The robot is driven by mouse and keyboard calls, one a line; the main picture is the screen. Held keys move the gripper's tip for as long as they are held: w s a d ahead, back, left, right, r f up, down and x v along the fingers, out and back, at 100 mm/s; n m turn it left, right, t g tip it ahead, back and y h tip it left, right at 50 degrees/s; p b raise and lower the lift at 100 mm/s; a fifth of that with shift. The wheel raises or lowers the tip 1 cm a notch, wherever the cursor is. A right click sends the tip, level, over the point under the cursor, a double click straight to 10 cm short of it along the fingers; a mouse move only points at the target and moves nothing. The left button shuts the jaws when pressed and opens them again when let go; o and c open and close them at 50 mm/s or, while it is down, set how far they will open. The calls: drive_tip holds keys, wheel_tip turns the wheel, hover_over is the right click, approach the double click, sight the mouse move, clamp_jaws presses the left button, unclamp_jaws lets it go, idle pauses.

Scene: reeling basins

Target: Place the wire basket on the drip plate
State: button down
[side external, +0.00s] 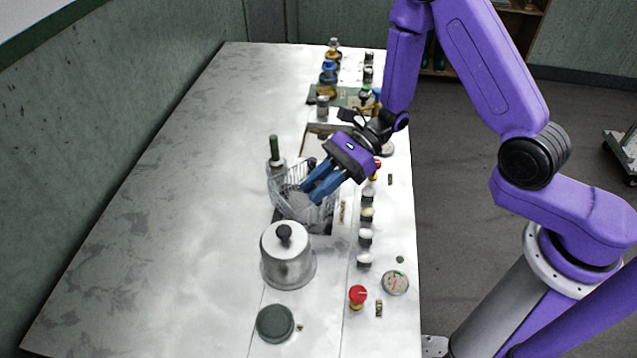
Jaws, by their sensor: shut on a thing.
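The wire basket (287,187) is a silvery mesh basket near the middle of the bench. My gripper (312,192) reaches down over its right side from the upper right, with its blue fingers shut on the basket. The fingers hide part of its rim and inside. The basket looks slightly tilted. A dark flat square (319,224) shows below and to the right of the basket, partly covered by it. I cannot tell whether this is the drip plate or an opening, nor whether the basket touches it.
A lidded metal pot (286,258) stands close in front of the basket, and a green-handled vessel (275,158) close behind. A row of knobs (365,237) lines the right edge. A dark green disc (275,323) lies at the front. The bench's left side (150,230) is clear.

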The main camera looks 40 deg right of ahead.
drive_tip(key=shift+f, duration=0.1)
drive_tip(key=c, duration=1)
unclamp_jaws()
drive_tip(key=shift+d+r, duration=0.25)
drive_tip(key=shift+d, duration=0.05)
drive_tip(key=v, duration=1.1)
drive_tip(key=s+d+r+n+h, duration=0.2)
drive_tip(key=s+n+h, duration=0.2)
drive_tip(key=s+n, duration=0.3)
drive_tip(key=s+d+r+n+h, duration=0.2)
drive_tip(key=s+n+h, duration=0.2)
drive_tip(key=n, duration=0.9)
drive_tip(key=s+d+r+n+h, duration=0.2)
drive_tip(key=s+n+h, duration=0.3)
drive_tip(key=s+n, duration=0.5)
drive_tip(key=shift+s+d+r+n, duration=0.3)
drive_tip(key=shift+s+d+r, duration=0.1)
drive_tip(key=shift+s+d, duration=0.15)
